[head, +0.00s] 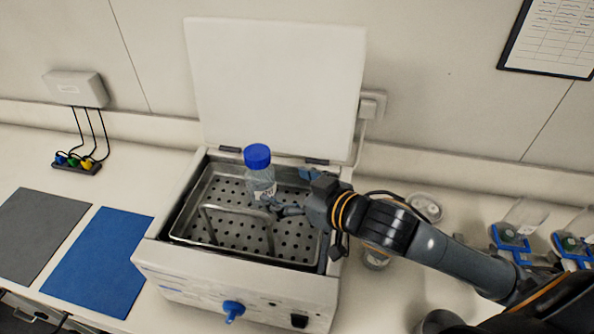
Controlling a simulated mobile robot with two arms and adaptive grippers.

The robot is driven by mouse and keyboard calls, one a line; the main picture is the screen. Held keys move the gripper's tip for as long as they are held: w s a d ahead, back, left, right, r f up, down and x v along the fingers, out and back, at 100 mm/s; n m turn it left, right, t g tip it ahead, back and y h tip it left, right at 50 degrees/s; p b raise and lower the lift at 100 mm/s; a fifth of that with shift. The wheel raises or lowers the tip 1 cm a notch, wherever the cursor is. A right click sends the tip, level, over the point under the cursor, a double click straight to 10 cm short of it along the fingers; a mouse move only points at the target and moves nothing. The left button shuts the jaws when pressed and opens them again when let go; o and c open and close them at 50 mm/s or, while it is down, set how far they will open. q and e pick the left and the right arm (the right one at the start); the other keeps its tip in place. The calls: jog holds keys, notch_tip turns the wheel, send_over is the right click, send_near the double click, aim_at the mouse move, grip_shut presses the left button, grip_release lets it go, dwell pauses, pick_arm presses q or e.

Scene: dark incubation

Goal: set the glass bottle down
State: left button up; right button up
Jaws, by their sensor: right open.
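The glass bottle (260,184) with a blue cap stands upright inside the open water bath (158,232), on its perforated metal rack (204,258). My right gripper (283,196) reaches in from the right and is open beside the bottle, its fingers close to the bottle's right side. Whether a finger touches the glass cannot be told. My left gripper is not in view.
The bath's white lid (275,85) stands raised at the back. A grey mat (40,232) and a blue mat (100,262) lie to the left. Flasks in blue holders (520,225) stand at the right. Another glass vessel (376,257) sits beneath my right arm.

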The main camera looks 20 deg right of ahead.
jog(key=shift+p+v, duration=0.85)
jog(key=shift+v, duration=0.4)
